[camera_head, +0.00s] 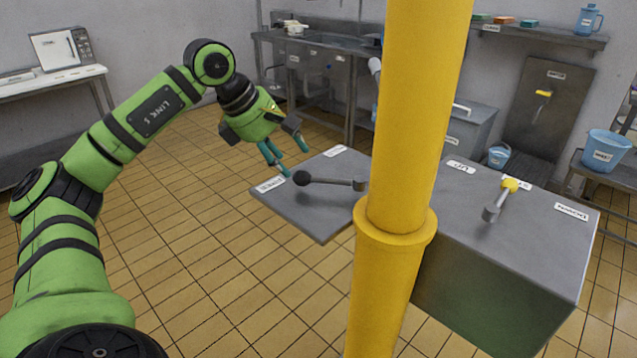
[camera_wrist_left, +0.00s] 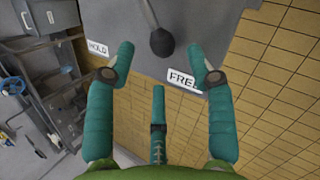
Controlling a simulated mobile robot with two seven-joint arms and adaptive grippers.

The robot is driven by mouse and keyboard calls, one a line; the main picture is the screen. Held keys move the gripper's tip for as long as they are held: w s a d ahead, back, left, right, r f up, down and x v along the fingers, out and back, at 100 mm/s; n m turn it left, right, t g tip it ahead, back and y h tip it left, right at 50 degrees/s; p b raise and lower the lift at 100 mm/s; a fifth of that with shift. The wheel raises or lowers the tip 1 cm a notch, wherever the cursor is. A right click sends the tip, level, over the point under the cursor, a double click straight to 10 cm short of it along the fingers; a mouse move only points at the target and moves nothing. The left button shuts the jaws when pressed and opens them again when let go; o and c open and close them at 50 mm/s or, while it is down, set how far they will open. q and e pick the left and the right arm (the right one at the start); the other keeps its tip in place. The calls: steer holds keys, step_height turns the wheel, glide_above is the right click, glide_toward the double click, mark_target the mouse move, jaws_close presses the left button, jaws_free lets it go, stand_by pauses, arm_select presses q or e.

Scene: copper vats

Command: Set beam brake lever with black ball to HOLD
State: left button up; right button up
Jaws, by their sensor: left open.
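The brake lever is a grey arm (camera_head: 335,182) ending in a black ball (camera_head: 301,178). It lies over a grey plate (camera_head: 320,225), pivoting on a grey post (camera_head: 361,183) beside the yellow column. The ball also shows in the left wrist view (camera_wrist_left: 162,42), between the HOLD label (camera_wrist_left: 97,47) and the FREE label (camera_wrist_left: 183,80), nearer FREE. My left gripper (camera_head: 286,158) is open and empty, its teal fingers just up and left of the ball. In the left wrist view the fingers (camera_wrist_left: 160,76) are spread, with the ball beyond them, apparently not touching. My right gripper is not in view.
A thick yellow column (camera_head: 405,130) stands in front and hides part of the plate and console. A yellow-ball lever (camera_head: 509,185) stands on the grey console (camera_head: 480,200) to the right. Tiled floor is open to the left.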

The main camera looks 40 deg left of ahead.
mark_target(300, 174)
arm_select(q)
steer(key=shift+a+f, duration=0.1)
steer(key=shift+f, duration=0.15)
steer(key=x, duration=0.5)
steer(key=shift+w+a+f, duration=0.1)
steer(key=shift+w+f, duration=0.15)
steer(key=shift+f, duration=0.05)
steer(key=shift+w+f, duration=0.15)
steer(key=shift+f, duration=0.15)
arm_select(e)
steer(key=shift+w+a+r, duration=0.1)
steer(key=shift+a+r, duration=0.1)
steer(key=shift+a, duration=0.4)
arm_select(q)
jaws_close()
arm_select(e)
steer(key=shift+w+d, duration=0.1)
